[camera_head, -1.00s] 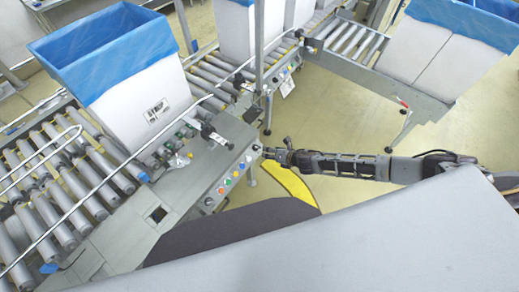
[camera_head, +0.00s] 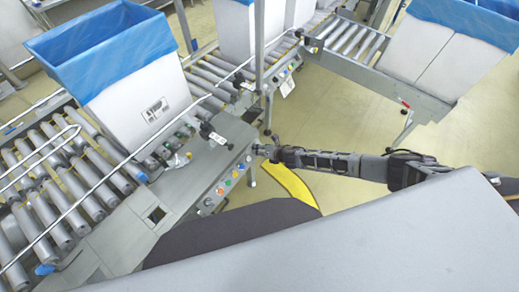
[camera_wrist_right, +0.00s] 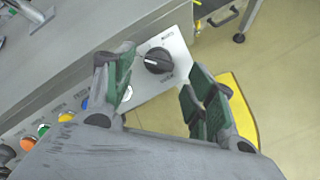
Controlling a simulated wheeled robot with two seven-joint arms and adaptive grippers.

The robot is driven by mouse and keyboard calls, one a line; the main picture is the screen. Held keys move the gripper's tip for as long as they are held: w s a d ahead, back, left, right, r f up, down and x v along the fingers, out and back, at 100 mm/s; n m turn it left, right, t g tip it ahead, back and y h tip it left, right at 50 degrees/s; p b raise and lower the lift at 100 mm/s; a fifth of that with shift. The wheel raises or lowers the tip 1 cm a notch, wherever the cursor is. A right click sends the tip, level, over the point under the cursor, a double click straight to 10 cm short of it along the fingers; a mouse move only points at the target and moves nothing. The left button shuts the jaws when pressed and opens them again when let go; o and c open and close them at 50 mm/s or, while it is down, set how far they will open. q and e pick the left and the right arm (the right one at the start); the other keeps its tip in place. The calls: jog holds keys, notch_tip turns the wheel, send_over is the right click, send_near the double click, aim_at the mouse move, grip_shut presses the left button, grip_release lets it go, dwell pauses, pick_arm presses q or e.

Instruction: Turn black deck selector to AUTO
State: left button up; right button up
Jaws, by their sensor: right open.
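The black deck selector (camera_wrist_right: 158,60) is a round knob on a light plate on the side of the grey machine in the right wrist view. Its pale pointer mark faces left in that view; the small labels above and below it are too small to read surely. My right gripper (camera_wrist_right: 163,82) is open, with its green-padded fingers on either side of the knob's line and nothing held. In the head view my right gripper (camera_head: 262,151) is at the right end of the control panel, and the selector is too small to make out there. My left gripper is not in view.
Several coloured buttons (camera_head: 228,182) line the panel left of the selector. A roller conveyor (camera_head: 70,190) with a blue-lined box (camera_head: 135,105) stands behind the panel. A yellow curved floor piece (camera_head: 292,187) lies below the gripper. Open floor is to the right.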

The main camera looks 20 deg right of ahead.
jog(key=shift+b+x, duration=0.3)
jog(key=shift+x, duration=1.05)
jog(key=shift+c, duration=0.3)
jog(key=c, duration=1)
